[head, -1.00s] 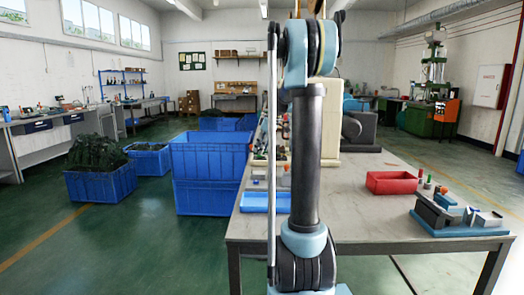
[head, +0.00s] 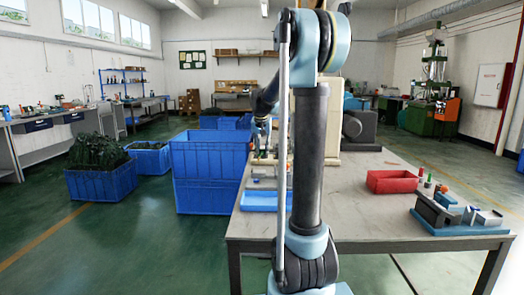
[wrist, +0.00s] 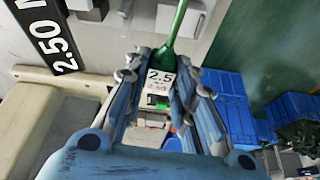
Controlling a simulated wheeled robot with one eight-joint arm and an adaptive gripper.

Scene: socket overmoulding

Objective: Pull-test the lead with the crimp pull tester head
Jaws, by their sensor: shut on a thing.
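In the wrist view my gripper (wrist: 160,68) has its two blue-grey fingers on either side of a green tapered piece (wrist: 178,28). The piece runs up out of the picture; I take it for the lead, but cannot be sure. A white tag marked 2.5 (wrist: 160,84) shows just below it, between the fingers; I cannot tell whether it is attached. In the head view my gripper is small and partly hidden by my arm, over the left side of the bench. I cannot pick out the pull tester head for certain.
A blue tray (head: 258,209) lies at the bench's left edge. A red bin (head: 392,182) and a blue-based fixture (head: 455,226) stand at right. A beige machine (head: 329,130) stands behind my arm. Blue crates (head: 210,195) stand left of the bench. The bench middle (head: 365,222) is clear.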

